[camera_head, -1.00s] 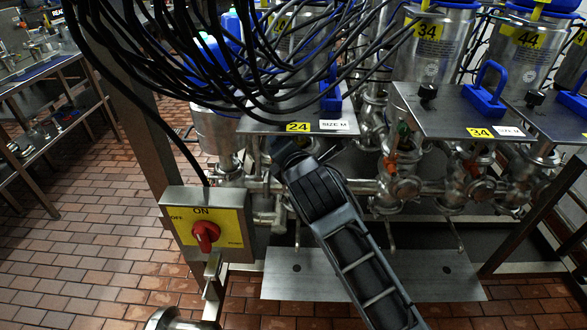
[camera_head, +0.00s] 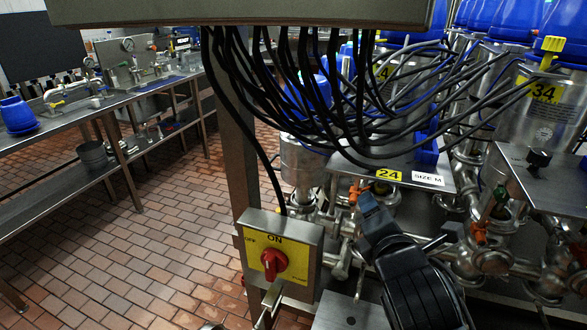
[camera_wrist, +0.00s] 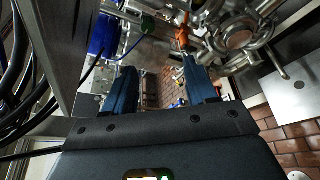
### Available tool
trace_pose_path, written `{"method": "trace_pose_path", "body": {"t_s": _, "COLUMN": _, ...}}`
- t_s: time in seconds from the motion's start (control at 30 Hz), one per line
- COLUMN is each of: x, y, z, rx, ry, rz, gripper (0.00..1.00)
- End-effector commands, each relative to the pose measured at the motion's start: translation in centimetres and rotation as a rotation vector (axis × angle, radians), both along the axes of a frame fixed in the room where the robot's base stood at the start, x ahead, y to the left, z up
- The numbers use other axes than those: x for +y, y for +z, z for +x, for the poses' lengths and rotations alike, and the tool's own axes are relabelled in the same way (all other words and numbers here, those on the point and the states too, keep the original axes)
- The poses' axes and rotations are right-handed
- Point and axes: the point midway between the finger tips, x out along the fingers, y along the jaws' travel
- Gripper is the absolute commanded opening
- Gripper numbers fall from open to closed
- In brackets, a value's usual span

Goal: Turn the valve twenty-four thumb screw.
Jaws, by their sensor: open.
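The yellow 24 label (camera_head: 389,175) is on the front edge of a steel plate (camera_head: 350,165) under a bundle of black cables. I cannot make out a thumb screw on this plate; the cables cover part of its top. My gripper (camera_head: 368,203) is just below the plate's front edge in the head view, and its fingers are partly hidden by its own body. In the wrist view my gripper (camera_wrist: 160,85) is open, with nothing visible held between its blue-dark fingers. An orange valve handle (camera_wrist: 183,35) shows beyond the right finger.
A grey switch box (camera_head: 310,240) with a red knob (camera_head: 273,264) stands left of my gripper. Black cables (camera_head: 320,110) hang above the plate. The valve 34 plate (camera_head: 520,172), with a black knob (camera_head: 540,158), is at right. Open tiled floor (camera_head: 160,230) lies left.

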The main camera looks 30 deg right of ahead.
Motion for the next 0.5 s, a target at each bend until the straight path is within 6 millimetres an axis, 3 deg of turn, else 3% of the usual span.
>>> {"method": "trace_pose_path", "body": {"t_s": 0.27, "x": 0.9, "y": -0.9, "z": -0.7, "rx": -0.018, "ry": 0.011, "rz": 0.046, "gripper": 0.57}}
{"method": "trace_pose_path", "body": {"t_s": 0.37, "x": 2.8, "y": -2.4, "z": -2.1, "rx": -0.068, "ry": 0.036, "rz": 0.159, "gripper": 0.57}}
{"method": "trace_pose_path", "body": {"t_s": 0.5, "x": 6.5, "y": -5.0, "z": -5.8, "rx": -0.171, "ry": 0.071, "rz": 0.415, "gripper": 0.57}}
